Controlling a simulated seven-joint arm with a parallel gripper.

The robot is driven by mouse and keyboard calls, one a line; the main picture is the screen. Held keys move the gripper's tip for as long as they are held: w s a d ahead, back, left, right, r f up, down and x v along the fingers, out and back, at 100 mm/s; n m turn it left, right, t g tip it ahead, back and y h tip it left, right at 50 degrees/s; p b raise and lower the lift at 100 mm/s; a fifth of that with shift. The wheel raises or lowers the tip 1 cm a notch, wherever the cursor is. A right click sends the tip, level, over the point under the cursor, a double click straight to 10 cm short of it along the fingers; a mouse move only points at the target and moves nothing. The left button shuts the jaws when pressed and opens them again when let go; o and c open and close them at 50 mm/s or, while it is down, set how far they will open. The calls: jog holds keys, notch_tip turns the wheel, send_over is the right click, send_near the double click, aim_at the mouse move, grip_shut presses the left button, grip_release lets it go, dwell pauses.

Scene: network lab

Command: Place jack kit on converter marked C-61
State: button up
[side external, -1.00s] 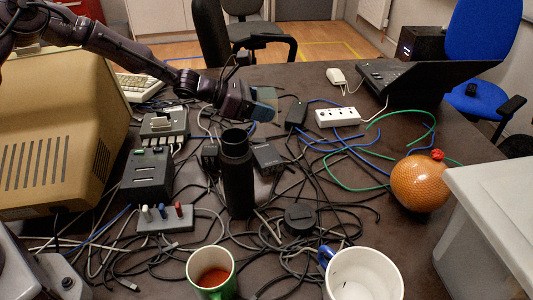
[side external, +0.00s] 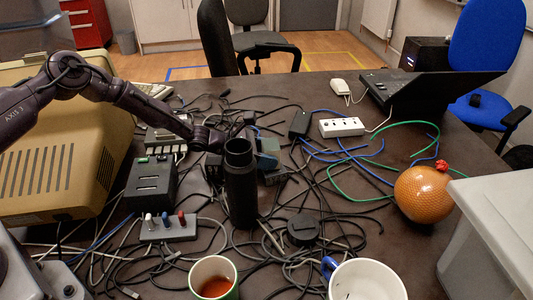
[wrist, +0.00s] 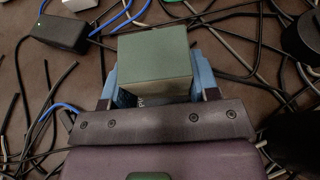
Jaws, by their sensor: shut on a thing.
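The jack kit, a grey-green box (wrist: 155,66), is held between the blue fingers of my gripper (wrist: 152,90) in the wrist view. In the side view, the kit (side external: 268,146) and my gripper (side external: 258,150) are low behind the black flask. A small dark box (side external: 273,177) lies right below the kit; whether they touch is hidden. Another dark box (side external: 213,166) stands left of the flask. I cannot read a C-61 mark on either one. Part of some lettering shows under the kit in the wrist view, too covered to make out.
The black flask (side external: 241,190) stands upright close in front of my gripper. Cables cover most of the table. A power strip (side external: 341,127) and black adapter (side external: 300,122) lie behind to the right. An orange ball (side external: 424,195) and two mugs (side external: 213,280) (side external: 367,282) are farther out.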

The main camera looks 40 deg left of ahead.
jog(key=shift+f, duration=0.1)
jog(key=o, duration=1)
jog(key=shift+o, duration=0.2)
